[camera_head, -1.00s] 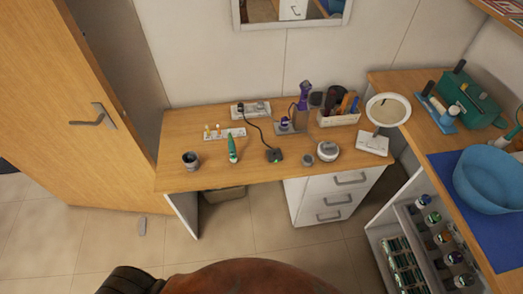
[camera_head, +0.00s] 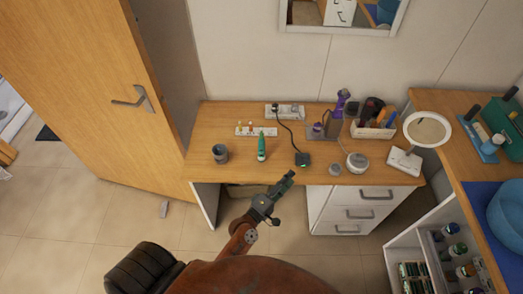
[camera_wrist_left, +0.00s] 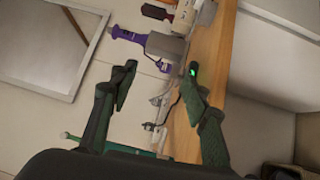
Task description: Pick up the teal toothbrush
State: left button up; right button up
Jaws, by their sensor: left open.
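The teal toothbrush (camera_head: 261,147) stands upright on the wooden desk, left of the black charger with a green light. In the left wrist view, which is turned sideways, the toothbrush (camera_wrist_left: 105,147) lies along the bottom edge, partly hidden by a finger and the dark wrist. My left gripper (camera_head: 281,188) is at the desk's front edge, in front of and to the right of the toothbrush. It is open and empty, also in the left wrist view (camera_wrist_left: 158,82), with the toothbrush outside its fingers. My right gripper is not in view.
A dark cup (camera_head: 220,154) stands left of the toothbrush and a white holder (camera_head: 243,132) behind it.

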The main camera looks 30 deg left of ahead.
pick_arm(q)
jog(key=w+a+r+n+t+y, duration=0.2)
jog(key=a+r+n+y, duration=0.25)
jog(key=n, duration=0.45)
jog(key=n+g+y, duration=0.8)
jog(key=n+y, duration=0.3)
jog(key=n, duration=0.8)
send_near(262, 153)
jog(key=x, duration=0.4)
jog(key=shift+f, duration=0.1)
jog(key=shift+w+a+f+n, duration=0.1)
jog(key=shift+a+f+n, duration=0.05)
jog(key=shift+a+n, duration=0.2)
jog(key=x, duration=0.7)
jog(key=shift+w+d+r, duration=0.15)
jog(key=shift+w+r, duration=0.05)
jog(key=shift+c, duration=0.5)
grip_shut()
